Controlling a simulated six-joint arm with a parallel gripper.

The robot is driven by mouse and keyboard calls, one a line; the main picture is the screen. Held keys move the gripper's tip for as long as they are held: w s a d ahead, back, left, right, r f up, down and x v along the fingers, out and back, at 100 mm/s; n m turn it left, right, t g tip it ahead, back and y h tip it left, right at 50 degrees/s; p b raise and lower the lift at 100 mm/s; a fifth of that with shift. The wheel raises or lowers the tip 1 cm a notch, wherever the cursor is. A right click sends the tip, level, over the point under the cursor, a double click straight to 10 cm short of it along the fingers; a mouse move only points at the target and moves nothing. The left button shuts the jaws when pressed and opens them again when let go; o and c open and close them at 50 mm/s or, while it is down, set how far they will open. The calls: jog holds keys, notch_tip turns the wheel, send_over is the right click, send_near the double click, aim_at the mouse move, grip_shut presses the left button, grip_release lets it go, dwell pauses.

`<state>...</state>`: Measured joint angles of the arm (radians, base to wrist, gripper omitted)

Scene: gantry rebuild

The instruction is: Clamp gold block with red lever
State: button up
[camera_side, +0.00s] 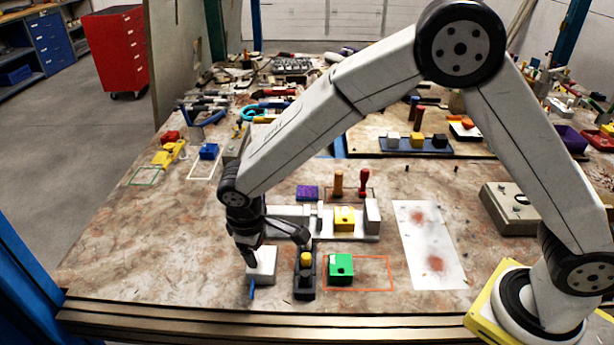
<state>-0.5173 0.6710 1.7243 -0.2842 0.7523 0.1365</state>
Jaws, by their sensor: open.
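The gold block (345,219) sits between the pale jaws of a clamp fixture (372,216) in the middle of the table. Whether the jaws touch it, I cannot tell. A red upright handle (364,181), which looks like the red lever, stands just behind the fixture. An orange-brown handle (338,184) stands to its left. My gripper (277,250) is open, left of the gold block and nearer the front edge. Its fingers are spread above a white block (263,266), which they partly hide. I see nothing held between them.
A yellow knob on a dark base (305,282) stands right of my gripper. A green block (341,268) lies by an orange outline. A purple block (307,192) lies behind. A stained white sheet (429,245) lies flat to the right. The table's left front is clear.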

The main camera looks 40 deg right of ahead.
jog(key=shift+f, duration=0.15)
jog(key=shift+c, duration=0.2)
grip_shut()
dwell(1.2)
